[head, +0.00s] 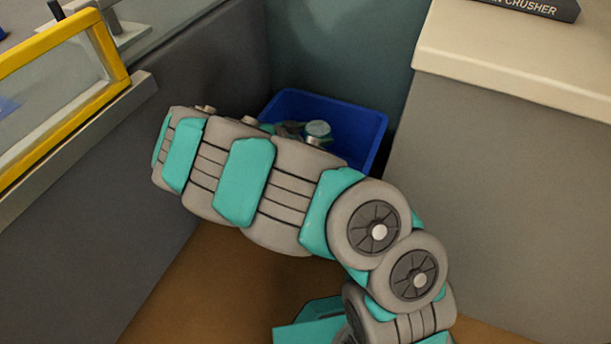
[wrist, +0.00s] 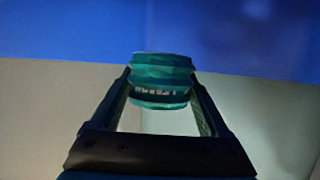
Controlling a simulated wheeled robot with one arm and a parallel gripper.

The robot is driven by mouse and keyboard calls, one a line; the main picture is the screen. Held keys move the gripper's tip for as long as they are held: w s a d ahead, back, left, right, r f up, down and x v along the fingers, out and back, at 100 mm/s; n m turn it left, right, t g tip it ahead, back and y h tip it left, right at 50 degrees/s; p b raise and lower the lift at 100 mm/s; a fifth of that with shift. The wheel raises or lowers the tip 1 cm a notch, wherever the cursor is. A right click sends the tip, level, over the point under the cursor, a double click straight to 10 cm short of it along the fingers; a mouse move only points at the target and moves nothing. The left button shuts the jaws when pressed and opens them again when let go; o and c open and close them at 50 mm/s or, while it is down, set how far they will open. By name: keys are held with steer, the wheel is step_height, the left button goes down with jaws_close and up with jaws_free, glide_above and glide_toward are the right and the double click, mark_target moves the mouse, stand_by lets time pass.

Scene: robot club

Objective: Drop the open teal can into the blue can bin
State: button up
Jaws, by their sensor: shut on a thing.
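The teal can (wrist: 162,68) is between the two fingers of my gripper (wrist: 161,80) in the wrist view. My gripper is shut on it, and its sides look ridged with some lettering. In the head view a small teal can top (head: 318,128) shows at the end of my gripper (head: 291,131), over the blue can bin (head: 368,128). The bin stands on the floor in the corner, and my arm hides its front and part of its inside. In the wrist view the blue bin surface (wrist: 240,35) fills the top behind the can. I cannot tell the can's exact height against the rim.
A grey cabinet with a pale top (head: 520,80) stands right of the bin, with a dark sign reading "CRUSHER" (head: 535,8) on it. A grey bench (head: 120,190) with a yellow frame (head: 60,40) stands at the left. Brown floor (head: 215,275) is clear below my arm.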

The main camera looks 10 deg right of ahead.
steer(key=o, duration=1.3)
steer(key=shift+p+v, duration=0.35)
steer(key=shift+v, duration=3.55)
